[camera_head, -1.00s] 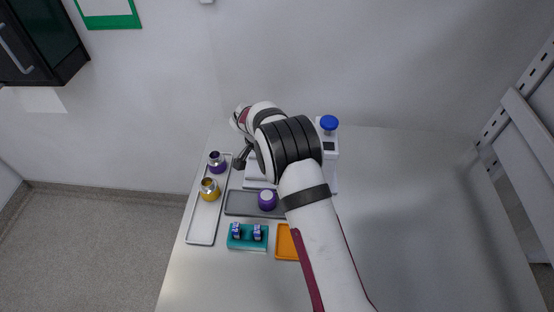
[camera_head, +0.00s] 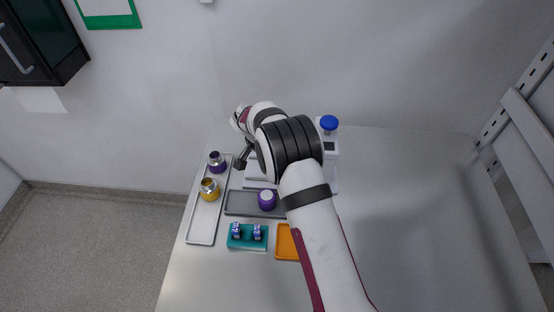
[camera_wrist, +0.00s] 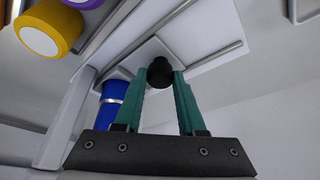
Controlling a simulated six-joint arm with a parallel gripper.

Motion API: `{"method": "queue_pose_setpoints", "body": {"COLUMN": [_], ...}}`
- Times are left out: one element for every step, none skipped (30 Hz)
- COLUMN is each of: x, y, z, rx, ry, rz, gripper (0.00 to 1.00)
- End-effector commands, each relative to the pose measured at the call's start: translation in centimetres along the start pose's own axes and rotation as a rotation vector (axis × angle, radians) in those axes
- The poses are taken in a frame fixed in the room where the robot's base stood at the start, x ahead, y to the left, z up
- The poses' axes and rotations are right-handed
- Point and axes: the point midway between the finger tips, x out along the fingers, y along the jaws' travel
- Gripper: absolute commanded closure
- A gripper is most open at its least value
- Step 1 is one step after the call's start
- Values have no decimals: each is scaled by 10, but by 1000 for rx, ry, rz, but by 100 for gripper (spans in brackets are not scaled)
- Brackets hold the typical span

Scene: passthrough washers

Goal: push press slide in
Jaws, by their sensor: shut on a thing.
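The white press (camera_head: 331,160) stands at the back of the table, with a blue round top and a small dark screen. My arm hides much of it in the head view. In the wrist view, a white slide plate (camera_wrist: 203,25) with metal rods runs beside a round black knob (camera_wrist: 160,71). My gripper (camera_wrist: 163,75), with teal fingers, is shut on this knob, one finger on each side. A blue cylinder (camera_wrist: 112,100) shows left of the fingers in the wrist view.
A light tray (camera_head: 201,232) at left holds a purple-banded and a yellow-banded part. A grey tray (camera_head: 238,203) holds a purple part with a white top (camera_head: 267,200). A teal block (camera_head: 247,243) with two small blue-and-white items and an orange tray (camera_head: 285,242) lie in front. The table's right side is clear.

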Motion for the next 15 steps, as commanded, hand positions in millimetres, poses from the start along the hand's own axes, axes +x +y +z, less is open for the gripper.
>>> {"method": "queue_pose_setpoints", "body": {"x": [0,1,3,4,5,7,8,9,9,9,10,10,10,10,10], "y": [3,5,9,12,16,20,23,25,26,26,26,26,27,27,27], "z": [-2,-5,-9,-12,-15,-19,-21,-23,-24,-25,-25,-25,-25,-25,-25], "rx": [3,4,4,4,4,4,4,3,3,2,2,2,3,3,3], "ry": [-1,-1,-1,-1,-1,-1,-1,-1,0,0,0,1,1,1,1], "rz": [3,3,2,3,4,3,3,3,2,1,2,2,3,4,4], "gripper": [100,100,100,100,100,100,100,100,100,100,100,100,100,100,100]}}
